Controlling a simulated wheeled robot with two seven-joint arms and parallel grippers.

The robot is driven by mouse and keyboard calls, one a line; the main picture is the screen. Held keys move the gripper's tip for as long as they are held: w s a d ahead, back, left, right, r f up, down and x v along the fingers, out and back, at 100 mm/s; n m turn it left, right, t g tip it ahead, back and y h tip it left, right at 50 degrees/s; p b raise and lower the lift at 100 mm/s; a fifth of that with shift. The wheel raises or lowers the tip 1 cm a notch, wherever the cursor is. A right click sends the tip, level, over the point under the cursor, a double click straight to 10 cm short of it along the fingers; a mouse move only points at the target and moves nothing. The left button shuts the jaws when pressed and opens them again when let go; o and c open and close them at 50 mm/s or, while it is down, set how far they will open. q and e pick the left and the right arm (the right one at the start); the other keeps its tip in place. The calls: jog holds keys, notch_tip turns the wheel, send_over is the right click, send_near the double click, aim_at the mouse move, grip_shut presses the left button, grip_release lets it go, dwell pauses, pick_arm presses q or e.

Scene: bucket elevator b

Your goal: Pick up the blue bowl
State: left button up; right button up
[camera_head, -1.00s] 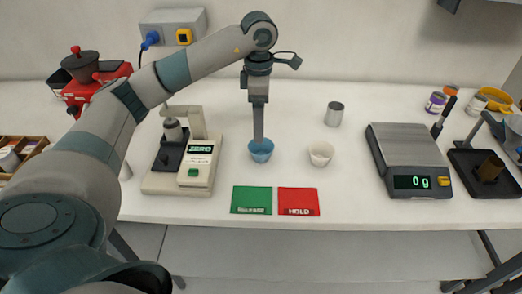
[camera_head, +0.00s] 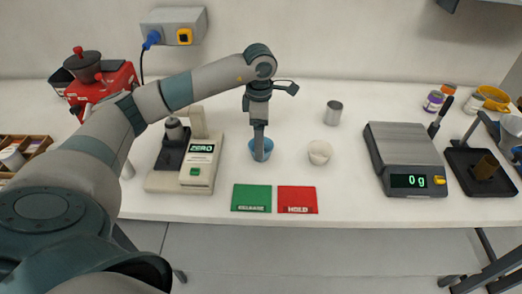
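The small blue bowl (camera_head: 267,150) stands on the white table, left of a white bowl and behind the green and red cards. My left gripper (camera_head: 259,156) points straight down at the blue bowl. Its fingertips reach down at the bowl and cover part of its middle. The fingers appear as one narrow piece from this side, so I cannot tell whether they are open or shut on the bowl's wall. My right gripper is not in view.
A white bowl (camera_head: 319,153) and a metal cup (camera_head: 333,113) stand to the right. A device reading ZERO (camera_head: 197,165) stands close on the left. A scale reading 0 g (camera_head: 405,150) is further right. Green (camera_head: 251,198) and red (camera_head: 297,199) cards lie in front.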

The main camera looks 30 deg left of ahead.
pick_arm(q)
jog(key=shift+f+p, duration=0.3)
jog(key=shift+f, duration=0.05)
notch_tip(320, 180, down, 3)
jog(key=shift+w+p, duration=0.15)
jog(key=shift+p, duration=0.55)
jog(key=shift+f, duration=0.4)
jog(key=c, duration=1.1)
jog(key=shift+r, duration=0.2)
jog(key=shift+c, duration=0.2)
